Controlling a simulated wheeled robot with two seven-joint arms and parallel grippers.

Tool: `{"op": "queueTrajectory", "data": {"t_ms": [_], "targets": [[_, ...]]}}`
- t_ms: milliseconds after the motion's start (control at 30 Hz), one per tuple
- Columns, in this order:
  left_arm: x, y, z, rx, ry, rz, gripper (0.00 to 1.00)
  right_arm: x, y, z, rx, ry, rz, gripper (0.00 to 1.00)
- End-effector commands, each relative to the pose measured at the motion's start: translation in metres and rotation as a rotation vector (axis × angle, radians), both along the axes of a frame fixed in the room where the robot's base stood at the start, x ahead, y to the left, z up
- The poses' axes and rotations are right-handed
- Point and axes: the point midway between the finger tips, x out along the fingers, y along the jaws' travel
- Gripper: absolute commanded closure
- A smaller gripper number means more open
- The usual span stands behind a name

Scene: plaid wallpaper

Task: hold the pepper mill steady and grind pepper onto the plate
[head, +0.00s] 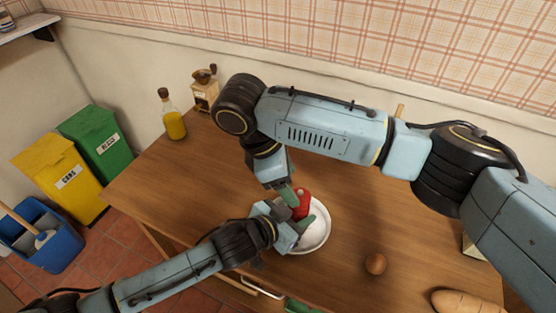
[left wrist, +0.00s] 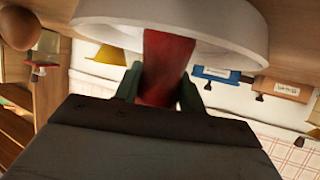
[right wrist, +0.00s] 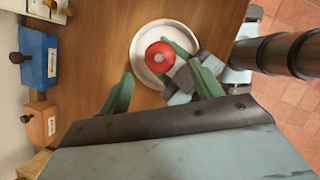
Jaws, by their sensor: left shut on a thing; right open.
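The red pepper mill (head: 303,204) stands about upright over the white plate (head: 325,238). My left gripper (head: 297,218) is shut on its body, and its green fingers grip both sides in the left wrist view, where the red mill (left wrist: 163,62) and plate (left wrist: 240,25) show. I cannot tell whether the mill's base touches the plate. My right gripper (head: 283,190) is open and empty above the mill. In the right wrist view the mill's round top with a pale knob (right wrist: 160,56) lies between and beyond the right gripper's fingers (right wrist: 163,78).
An oil bottle (head: 174,120) and a coffee grinder (head: 205,92) stand at the table's back left. The wooden table's left part (head: 175,180) is clear. Bins (head: 62,172) stand on the floor.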

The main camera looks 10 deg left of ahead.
Motion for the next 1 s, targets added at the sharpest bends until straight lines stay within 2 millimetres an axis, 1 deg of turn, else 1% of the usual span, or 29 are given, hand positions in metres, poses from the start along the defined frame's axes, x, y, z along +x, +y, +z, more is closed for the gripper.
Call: {"op": "queueTrajectory", "data": {"t_ms": [33,200,300,400,533,900,1000], "targets": [[0.0,0.0,0.0,0.0,0.0,0.0,0.86,0.001,0.005,0.012,0.0,-0.007,0.002,0.35],[0.0,0.0,0.0,-0.001,-0.001,0.0,0.86,-0.002,0.016,0.04,-0.001,-0.005,0.001,0.35],[0.0,0.0,0.0,-0.001,-0.001,0.0,0.86,-0.003,0.021,0.052,0.0,-0.003,0.001,0.35],[0.0,0.0,0.0,-0.001,-0.001,0.0,0.86,-0.004,0.024,0.059,0.0,-0.002,-0.001,0.35],[0.0,0.0,0.001,-0.001,-0.001,0.0,0.86,-0.005,0.025,0.062,0.0,0.001,-0.001,0.35],[0.0,0.0,0.001,-0.001,-0.002,0.0,0.86,-0.005,0.025,0.062,0.0,0.001,0.0,0.36],[0.0,0.0,0.001,-0.001,-0.002,0.0,0.86,-0.005,0.025,0.062,0.001,-0.003,0.027,0.36]]}}
